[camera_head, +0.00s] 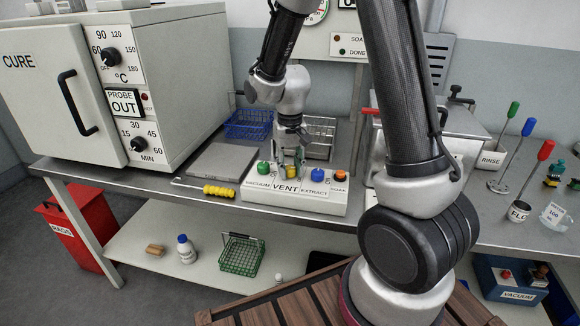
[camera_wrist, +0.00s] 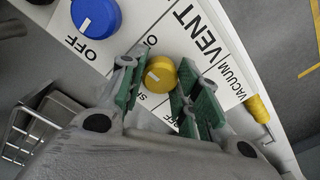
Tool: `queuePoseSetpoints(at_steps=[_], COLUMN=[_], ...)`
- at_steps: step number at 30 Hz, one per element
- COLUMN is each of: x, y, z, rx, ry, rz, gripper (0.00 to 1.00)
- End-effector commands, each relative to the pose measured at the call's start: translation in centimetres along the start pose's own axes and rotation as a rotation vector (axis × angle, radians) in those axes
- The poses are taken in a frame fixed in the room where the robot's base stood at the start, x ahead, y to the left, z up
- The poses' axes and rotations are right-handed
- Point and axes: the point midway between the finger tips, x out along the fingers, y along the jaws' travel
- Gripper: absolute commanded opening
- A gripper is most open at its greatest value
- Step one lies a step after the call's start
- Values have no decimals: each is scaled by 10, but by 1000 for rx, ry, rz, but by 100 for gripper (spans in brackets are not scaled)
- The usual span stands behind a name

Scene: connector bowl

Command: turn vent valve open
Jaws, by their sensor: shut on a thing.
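The vent valve is a yellow knob (camera_head: 291,173) on the white panel (camera_head: 258,196) marked VENT. It shows larger in the wrist view (camera_wrist: 160,74), with a short white mark on its top. My gripper (camera_head: 290,158) points down at the panel from above. In the wrist view, my gripper's green finger pads (camera_wrist: 157,84) are on either side of the yellow knob, closed on it. The small labels around the knob are partly hidden by the fingers, so I cannot tell which one the white mark points at.
A blue knob (camera_wrist: 96,16) marked OFF is beside the yellow one. A green knob (camera_head: 263,168) and an orange knob (camera_head: 340,175) share the panel. A yellow-handled tool (camera_head: 219,190) lies to the left. A blue basket (camera_head: 248,124) and a wire rack (camera_head: 318,138) stand behind.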

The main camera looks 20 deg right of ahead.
Motion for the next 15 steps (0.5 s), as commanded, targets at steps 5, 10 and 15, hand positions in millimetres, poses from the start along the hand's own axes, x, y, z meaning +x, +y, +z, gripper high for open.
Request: queuePoseSetpoints(at_steps=[5, 10, 15], x=[-1, -1, -1], y=[0, 0, 0], z=[-1, -1, -1], rx=[60, 88, 95], ry=[3, 3, 3], rz=[0, -1, -1], gripper=[8, 8, 8])
